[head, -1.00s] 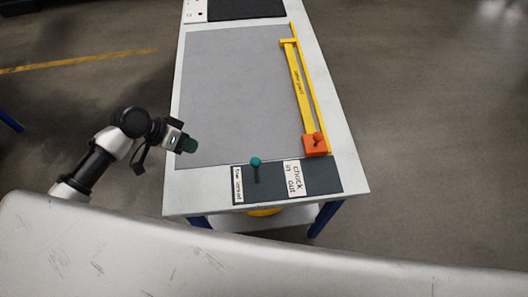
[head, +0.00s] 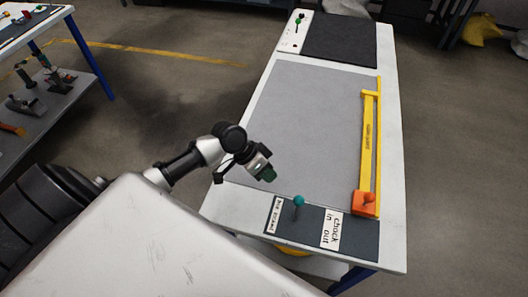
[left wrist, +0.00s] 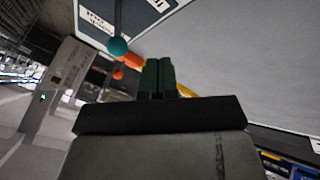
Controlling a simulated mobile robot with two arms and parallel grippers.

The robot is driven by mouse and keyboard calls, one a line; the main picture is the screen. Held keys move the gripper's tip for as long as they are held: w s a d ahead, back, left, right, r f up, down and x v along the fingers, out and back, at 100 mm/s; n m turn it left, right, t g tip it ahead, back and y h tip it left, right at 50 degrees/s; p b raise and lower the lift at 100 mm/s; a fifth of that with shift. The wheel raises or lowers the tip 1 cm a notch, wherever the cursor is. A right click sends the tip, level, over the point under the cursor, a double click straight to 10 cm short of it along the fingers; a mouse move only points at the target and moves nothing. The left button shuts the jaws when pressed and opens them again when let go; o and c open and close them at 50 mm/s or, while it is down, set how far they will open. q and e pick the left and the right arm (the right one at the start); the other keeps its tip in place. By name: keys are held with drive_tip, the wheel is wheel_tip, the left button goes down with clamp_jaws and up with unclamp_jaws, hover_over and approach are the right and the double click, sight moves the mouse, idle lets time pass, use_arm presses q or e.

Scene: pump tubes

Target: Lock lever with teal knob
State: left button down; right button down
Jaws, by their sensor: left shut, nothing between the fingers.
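The teal knob (head: 299,201) tops a thin dark lever that stands on the dark panel (head: 352,247) at the near end of the table. In the left wrist view the teal knob (left wrist: 118,46) shows left of and beyond my fingertips, apart from them. My left gripper (head: 268,175) is shut and empty, over the grey mat's near left edge, up and left of the knob. Its green fingers (left wrist: 158,75) are together in the left wrist view. My right gripper is not in view.
A yellow guard bar (head: 369,140) with an orange block (head: 365,203) runs along the table's right side. Labels reading "chock in out" (head: 332,229) and another white label (head: 274,215) lie on the panel. The grey mat (head: 305,125) is clear. A tool bench (head: 45,90) stands far left.

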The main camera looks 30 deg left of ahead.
sight(297, 208)
use_arm(q)
drive_tip(key=x, duration=0.4)
drive_tip(key=d, duration=0.1)
drive_tip(key=d+p, duration=0.1)
drive_tip(key=d, duration=0.1)
drive_tip(key=shift+s+d+p, duration=0.1)
drive_tip(key=shift+s+p, duration=0.2)
drive_tip(key=shift+p, duration=0.1)
drive_tip(key=shift+s+d, duration=0.25)
drive_tip(key=shift+d, duration=0.2)
drive_tip(key=shift+s+r+p, duration=0.1)
drive_tip(key=shift+p, duration=0.2)
